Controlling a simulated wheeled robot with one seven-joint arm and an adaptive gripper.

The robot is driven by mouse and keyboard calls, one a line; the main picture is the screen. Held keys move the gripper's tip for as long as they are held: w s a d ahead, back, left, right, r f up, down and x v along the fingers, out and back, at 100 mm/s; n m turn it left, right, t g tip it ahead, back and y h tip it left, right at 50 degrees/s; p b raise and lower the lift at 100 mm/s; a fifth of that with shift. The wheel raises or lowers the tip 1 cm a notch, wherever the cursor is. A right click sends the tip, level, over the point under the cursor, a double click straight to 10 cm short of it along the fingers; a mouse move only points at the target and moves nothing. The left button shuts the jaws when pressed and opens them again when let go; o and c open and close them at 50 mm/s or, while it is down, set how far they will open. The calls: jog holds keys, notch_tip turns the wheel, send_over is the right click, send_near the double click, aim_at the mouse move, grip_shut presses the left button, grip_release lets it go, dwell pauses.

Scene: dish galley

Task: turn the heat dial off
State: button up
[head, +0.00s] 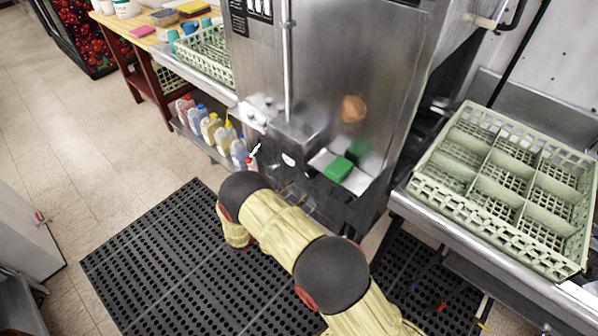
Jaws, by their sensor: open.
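The steel dish machine (335,75) stands in the middle of the head view. A control box (300,135) juts from its lower front, with a small white oval (288,159) on its face. I cannot tell whether this oval is the heat dial or a label, and I can read no dial setting. My arm reaches up from the bottom edge to just in front of the box's lower left, then bends down. My gripper does not show; the arm hides that area. No contact with the machine can be seen.
A green block (338,168) lies on a small ledge right of the box. Several bottles (211,127) stand on a low shelf at left. A pale green dish rack (510,185) sits on the right counter. A black floor mat (165,260) covers open floor at left.

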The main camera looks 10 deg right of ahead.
aim_at(309, 177)
jog(key=shift+t, duration=0.3)
jog(key=x, duration=0.2)
jog(key=r+b+x, duration=0.1)
jog(key=x, duration=0.5)
jog(key=shift+w+a+r, duration=0.2)
jog(key=shift+r, duration=0.05)
jog(key=shift+c, duration=0.8)
jog(key=c, duration=1)
